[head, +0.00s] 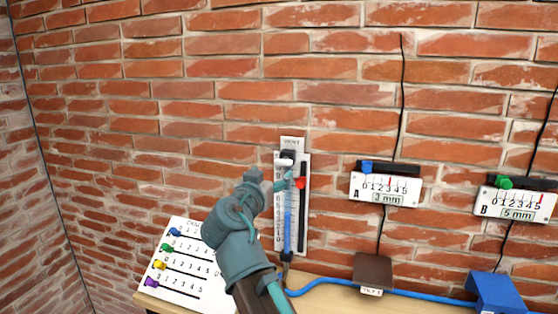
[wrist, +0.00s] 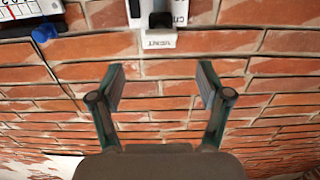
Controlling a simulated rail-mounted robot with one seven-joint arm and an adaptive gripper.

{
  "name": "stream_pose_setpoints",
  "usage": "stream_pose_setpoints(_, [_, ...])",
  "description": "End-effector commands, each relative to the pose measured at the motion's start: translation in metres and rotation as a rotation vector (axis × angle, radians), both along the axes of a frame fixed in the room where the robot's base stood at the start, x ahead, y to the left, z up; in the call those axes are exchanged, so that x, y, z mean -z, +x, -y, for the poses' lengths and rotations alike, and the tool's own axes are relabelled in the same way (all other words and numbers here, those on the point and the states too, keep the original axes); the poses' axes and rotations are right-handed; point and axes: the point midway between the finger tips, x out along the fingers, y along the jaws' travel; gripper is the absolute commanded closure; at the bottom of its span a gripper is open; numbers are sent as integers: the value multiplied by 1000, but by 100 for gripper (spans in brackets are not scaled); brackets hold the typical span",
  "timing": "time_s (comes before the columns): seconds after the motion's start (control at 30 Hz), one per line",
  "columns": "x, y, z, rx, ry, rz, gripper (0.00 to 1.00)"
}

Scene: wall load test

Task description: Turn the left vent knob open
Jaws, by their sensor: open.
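A white vent panel (head: 292,142) is fixed to the brick wall, with a black knob (head: 288,156) below its label. It is the only vent label I can make out. The knob lies beyond the fingertips, outside the grip.
Below the knob are a scale with a blue column (head: 288,222) and a red marker (head: 300,183). Gauges A (head: 386,198) and B (head: 517,212) hang to the right. A chart board (head: 180,288) with coloured knobs stands lower left. A blue hose (head: 345,287) crosses the wooden shelf.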

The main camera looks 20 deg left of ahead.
Motion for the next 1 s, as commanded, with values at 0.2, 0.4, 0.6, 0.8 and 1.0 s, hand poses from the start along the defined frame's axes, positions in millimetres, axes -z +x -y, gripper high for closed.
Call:
stream_pose_setpoints(0.2, [-3,37,-3,1,0,-1,23])
stream_pose_setpoints(0.4, [-2,70,-4,0,-1,0,23])
stream_pose_setpoints(0.6, [-1,90,-5,-2,0,1,23])
stream_pose_setpoints(0.8, [0,96,-4,-2,1,1,23])
stream_pose_setpoints(1.0, [0,96,-4,-3,1,1,23])
